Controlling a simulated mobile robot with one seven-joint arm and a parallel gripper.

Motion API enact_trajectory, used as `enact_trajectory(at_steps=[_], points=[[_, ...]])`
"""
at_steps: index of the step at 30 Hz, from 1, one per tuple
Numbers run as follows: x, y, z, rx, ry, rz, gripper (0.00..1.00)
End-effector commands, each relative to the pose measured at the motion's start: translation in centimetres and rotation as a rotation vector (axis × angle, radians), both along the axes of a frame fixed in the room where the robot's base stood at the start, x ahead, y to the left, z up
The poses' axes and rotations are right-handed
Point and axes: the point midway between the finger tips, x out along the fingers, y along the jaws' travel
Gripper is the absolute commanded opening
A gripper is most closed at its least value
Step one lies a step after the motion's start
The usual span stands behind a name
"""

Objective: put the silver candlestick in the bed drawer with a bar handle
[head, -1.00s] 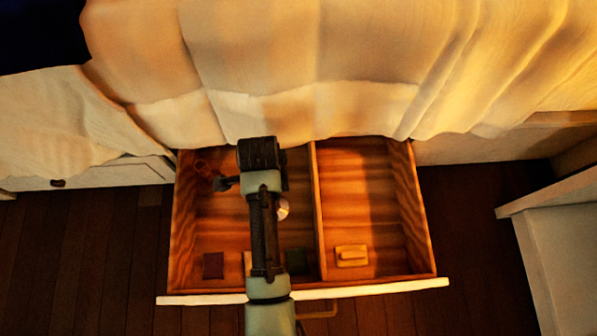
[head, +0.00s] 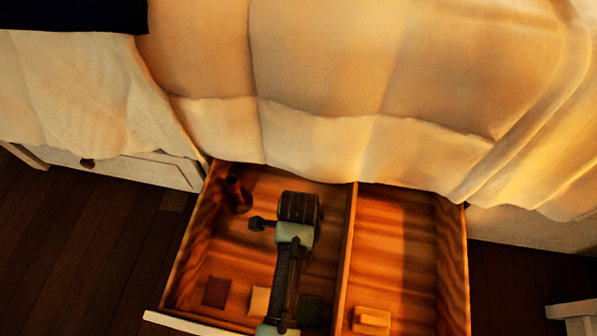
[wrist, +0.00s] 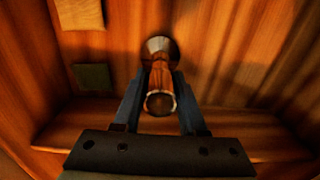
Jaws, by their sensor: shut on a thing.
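In the wrist view my gripper (wrist: 159,98) is shut on the silver candlestick (wrist: 158,50), which reflects the orange wood. Its round end faces the camera and its flared end points down toward the drawer floor. I cannot tell whether it touches the floor. In the head view my arm hides the candlestick, and my wrist (head: 298,207) is over the left compartment of the open drawer (head: 402,240). The drawer's bar handle is out of view now.
A brown candlestick-like object (head: 237,193) is in the left compartment's back corner. Dark red (head: 216,292), beige (head: 259,300) and dark green (head: 310,311) flat pieces lie near the front. A divider (head: 347,255) separates the right compartment, which holds a yellowish block (head: 371,320). Bedding (head: 330,140) overhangs the back.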

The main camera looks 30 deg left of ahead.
Motion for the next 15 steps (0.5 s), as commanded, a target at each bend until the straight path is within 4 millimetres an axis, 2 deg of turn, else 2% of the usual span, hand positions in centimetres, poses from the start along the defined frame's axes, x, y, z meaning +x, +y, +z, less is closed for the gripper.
enact_trajectory(at_steps=[8,9,13,15], points=[[0.05,0.01,-0.11,0.0,-0.001,0.0,0.0],[0.03,0.0,-0.17,0.0,0.0,0.0,0.45],[0.03,0.0,-0.15,0.0,0.0,0.0,0.68],[0.02,0.0,-0.15,0.0,0.0,0.0,0.71]])
